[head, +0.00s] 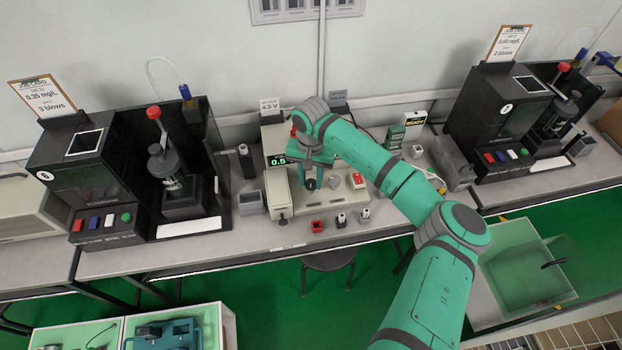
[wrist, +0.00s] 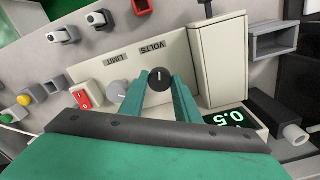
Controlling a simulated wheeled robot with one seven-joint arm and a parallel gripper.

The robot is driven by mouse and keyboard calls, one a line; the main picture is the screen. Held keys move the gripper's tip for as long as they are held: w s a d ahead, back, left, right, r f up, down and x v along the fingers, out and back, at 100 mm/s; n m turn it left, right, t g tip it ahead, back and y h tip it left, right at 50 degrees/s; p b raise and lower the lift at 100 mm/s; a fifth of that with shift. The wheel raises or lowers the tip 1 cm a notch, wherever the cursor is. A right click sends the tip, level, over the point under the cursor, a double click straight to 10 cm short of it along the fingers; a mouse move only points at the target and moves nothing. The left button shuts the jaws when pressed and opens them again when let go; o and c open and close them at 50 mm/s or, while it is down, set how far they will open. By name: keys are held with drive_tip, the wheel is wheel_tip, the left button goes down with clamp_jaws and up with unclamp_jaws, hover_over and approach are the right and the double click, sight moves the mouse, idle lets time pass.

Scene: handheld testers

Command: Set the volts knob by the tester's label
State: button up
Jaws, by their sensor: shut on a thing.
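The tester (head: 283,203) is a beige box on the bench, with a card reading 4.5 V (head: 269,106) standing behind it. Its green display (head: 278,161) reads 0.5; the display also shows upside down in the wrist view (wrist: 228,118). The black volts knob (wrist: 159,78) has a white pointer line and sits by the word VOLTS. My gripper (wrist: 160,84) is shut on this knob, one teal finger on each side. In the head view my gripper (head: 310,178) is over the tester's front, and my arm hides part of the tester.
A grey limit knob (wrist: 117,91) sits close beside the volts knob, then a red rocker switch (wrist: 84,99). Small red and grey jacks (head: 317,226) lie in front. Black testing stations (head: 85,170) stand left and right (head: 500,125). A grey open box (head: 250,203) is at the tester's left.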

drive_tip(key=m, duration=0.6)
drive_tip(key=shift+r+m, duration=0.1)
drive_tip(key=shift+m, duration=0.2)
drive_tip(key=m, duration=1.1)
drive_tip(key=shift+w+d+m, duration=0.1)
drive_tip(key=shift+w+m, duration=0.1)
drive_tip(key=shift+m, duration=0.1)
drive_tip(key=m, duration=0.4)
drive_tip(key=shift+s+m, duration=0.1)
drive_tip(key=shift+m, duration=0.2)
drive_tip(key=m, duration=2.2)
